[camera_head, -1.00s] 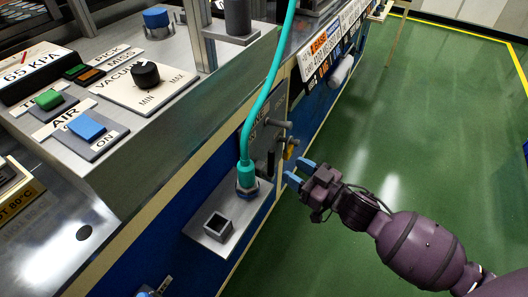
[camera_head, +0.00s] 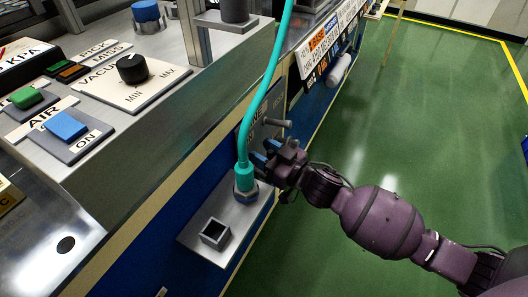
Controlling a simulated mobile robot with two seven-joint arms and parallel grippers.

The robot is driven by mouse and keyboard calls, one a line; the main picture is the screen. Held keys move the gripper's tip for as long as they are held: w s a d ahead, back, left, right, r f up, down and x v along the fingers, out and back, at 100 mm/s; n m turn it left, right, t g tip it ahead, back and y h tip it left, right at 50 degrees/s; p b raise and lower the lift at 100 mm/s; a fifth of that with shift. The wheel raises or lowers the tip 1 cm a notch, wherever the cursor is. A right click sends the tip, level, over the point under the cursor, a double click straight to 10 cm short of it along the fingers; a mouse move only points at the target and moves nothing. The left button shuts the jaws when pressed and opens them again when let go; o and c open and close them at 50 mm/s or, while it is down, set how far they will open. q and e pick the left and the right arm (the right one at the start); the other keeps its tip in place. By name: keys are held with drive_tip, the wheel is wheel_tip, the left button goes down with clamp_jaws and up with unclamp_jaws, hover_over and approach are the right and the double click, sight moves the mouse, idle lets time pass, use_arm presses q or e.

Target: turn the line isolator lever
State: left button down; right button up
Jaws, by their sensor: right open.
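A grey isolator plate (camera_head: 246,129) is mounted on the side of the machine, partly hidden behind the teal cable and my gripper. A short grey lever (camera_head: 275,122) sticks out from it to the right; I take it for the line isolator lever, though its label is not fully readable. My right gripper (camera_head: 264,151), with blue fingertips, is open at the plate just below this lever. I cannot tell whether the fingers touch anything. The gripper hides the lower part of the plate. My left gripper is not in view.
A teal cable (camera_head: 253,108) hangs in front of the plate into a connector on a metal bracket (camera_head: 194,237) with a square socket (camera_head: 214,233). A control panel with a black vacuum knob (camera_head: 132,68) is at the left. The green floor (camera_head: 400,130) is clear at right.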

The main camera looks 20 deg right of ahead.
clamp_jaws()
drive_tip(key=shift+d, duration=0.1)
idle(0.3)
